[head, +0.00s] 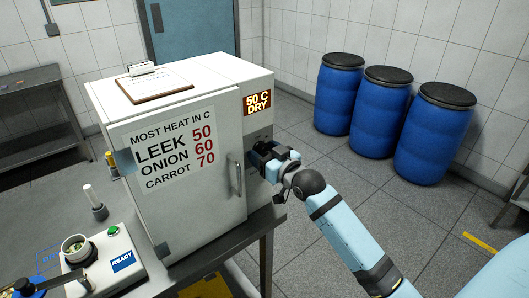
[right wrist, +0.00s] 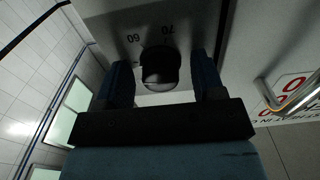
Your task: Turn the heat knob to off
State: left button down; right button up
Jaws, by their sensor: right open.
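The heat knob (right wrist: 160,70) is a dark round knob on the grey panel of the white cabinet (head: 225,185). In the right wrist view the printed numbers 60 and 70 show beside it; an off mark cannot be made out. In the head view the gripper hides the knob.
A door handle (head: 236,178) is just left of my right gripper. The door sign (head: 170,148) lists leek 50, onion 60, carrot 70. A clipboard (head: 153,87) lies on top. A "READY" device (head: 105,262) stands on the table at left. Blue barrels (head: 385,115) stand behind at right.

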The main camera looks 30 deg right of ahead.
jog(key=c, duration=0.9)
